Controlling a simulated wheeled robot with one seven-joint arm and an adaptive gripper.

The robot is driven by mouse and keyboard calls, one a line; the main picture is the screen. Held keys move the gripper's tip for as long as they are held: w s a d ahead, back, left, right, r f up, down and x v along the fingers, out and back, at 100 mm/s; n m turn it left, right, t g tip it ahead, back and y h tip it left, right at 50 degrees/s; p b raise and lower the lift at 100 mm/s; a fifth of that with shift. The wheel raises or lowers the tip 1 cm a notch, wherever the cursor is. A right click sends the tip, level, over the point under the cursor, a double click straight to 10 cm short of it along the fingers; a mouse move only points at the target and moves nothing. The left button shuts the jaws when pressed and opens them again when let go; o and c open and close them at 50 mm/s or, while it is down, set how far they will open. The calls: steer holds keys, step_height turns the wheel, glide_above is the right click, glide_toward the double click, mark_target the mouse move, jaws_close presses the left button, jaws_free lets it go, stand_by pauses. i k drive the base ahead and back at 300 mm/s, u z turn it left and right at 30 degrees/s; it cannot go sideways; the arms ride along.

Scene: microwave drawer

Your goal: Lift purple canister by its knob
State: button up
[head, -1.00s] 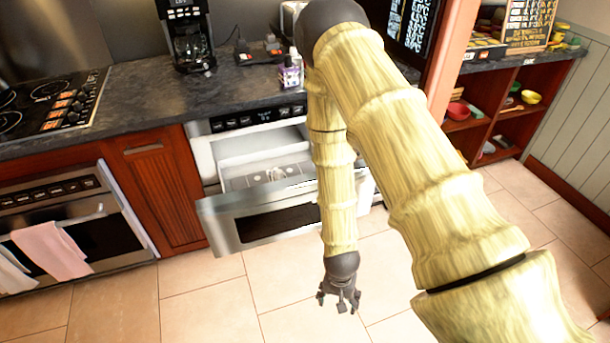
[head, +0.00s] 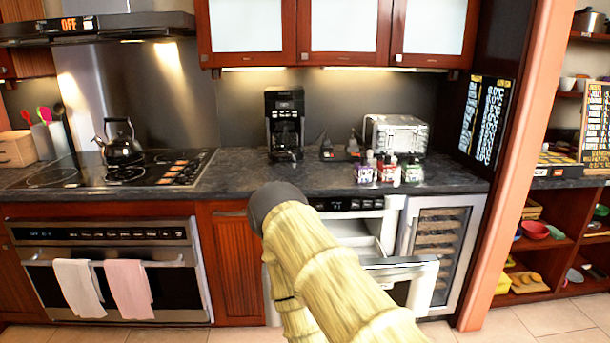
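The purple canister (head: 364,173) stands upright on the dark counter, above the open microwave drawer and in front of the toaster. It looks small, with a paler narrow top; its knob is too small to make out. My arm rises from the bottom of the head view, bends at a dark joint left of the canister, and goes back down. My gripper is out of view below the frame or hidden behind my arm.
Red (head: 387,172) and green (head: 411,173) containers stand close right of the canister. The toaster (head: 397,134) is behind them, the coffee maker (head: 285,122) to the left. The microwave drawer (head: 400,272) juts out below the counter. Bare counter (head: 320,180) lies left of the canister.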

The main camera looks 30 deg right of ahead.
mark_target(363, 173)
steer(key=z, duration=0.35)
steer(key=i, duration=0.2)
steer(key=z, duration=0.95)
steer(key=i, duration=1.1)
steer(key=z, duration=1.6)
steer(key=k, duration=1)
steer(key=u, duration=1.85)
steer(key=i, duration=0.5)
steer(key=u, duration=0.05)
